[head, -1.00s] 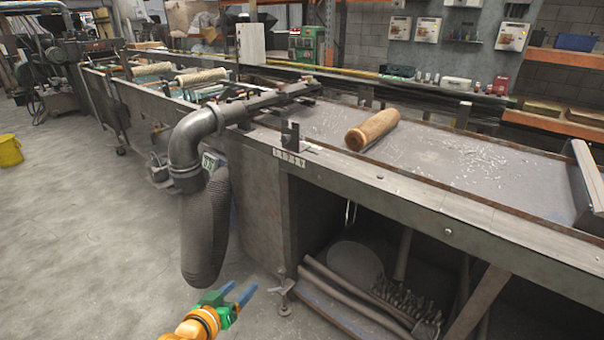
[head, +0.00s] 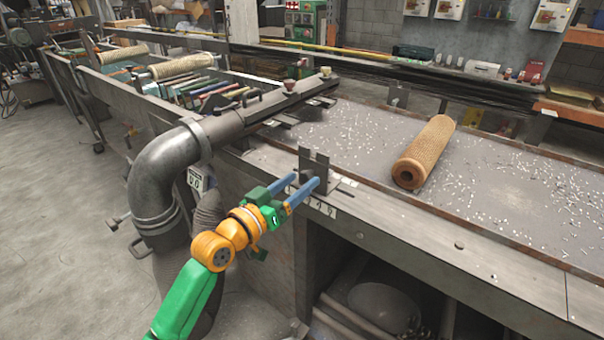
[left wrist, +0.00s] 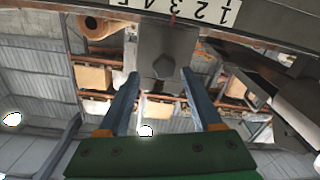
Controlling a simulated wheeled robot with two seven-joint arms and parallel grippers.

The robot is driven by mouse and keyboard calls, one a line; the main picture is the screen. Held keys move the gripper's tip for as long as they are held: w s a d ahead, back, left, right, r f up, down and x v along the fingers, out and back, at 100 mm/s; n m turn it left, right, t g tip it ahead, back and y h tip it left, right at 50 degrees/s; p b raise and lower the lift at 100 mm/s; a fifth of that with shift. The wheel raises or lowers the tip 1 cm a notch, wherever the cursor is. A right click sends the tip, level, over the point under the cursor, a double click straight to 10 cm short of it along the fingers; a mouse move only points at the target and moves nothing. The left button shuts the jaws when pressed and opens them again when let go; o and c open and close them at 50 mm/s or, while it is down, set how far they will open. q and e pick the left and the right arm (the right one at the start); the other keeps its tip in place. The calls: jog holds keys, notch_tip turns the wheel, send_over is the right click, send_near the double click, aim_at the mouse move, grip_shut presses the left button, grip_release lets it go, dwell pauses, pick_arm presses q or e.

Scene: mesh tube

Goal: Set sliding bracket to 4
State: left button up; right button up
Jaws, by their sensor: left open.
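The sliding bracket (head: 313,166) is a small dark grey upright piece with a notched top on the front rail of the long bench. In the left wrist view it is a grey block with a hex bolt head (left wrist: 164,66). A pale number strip (head: 322,207) lies on the bench front by its foot; in the left wrist view the strip (left wrist: 205,8) shows upside-down digits, partly cut off. I cannot tell which number the bracket stands at. My left gripper (head: 305,182) is open, its blue fingers at the bracket, one to each side in the wrist view. Contact is unclear. My right gripper is out of view.
A thick grey pipe elbow (head: 165,175) stands left of my left arm. Rollers and rods fill the far bench. Open floor (head: 70,230) is at left.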

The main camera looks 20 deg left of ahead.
pick_arm(q)
jog(key=shift+w+d, duration=0.15)
jog(key=shift+w, duration=0.55)
jog(key=shift+w+f, duration=0.3)
jog(key=shift+w, duration=0.15)
jog(key=shift+s+r, duration=0.1)
jog(key=shift+s, duration=0.05)
jog(key=shift+c, duration=1.1)
grip_shut()
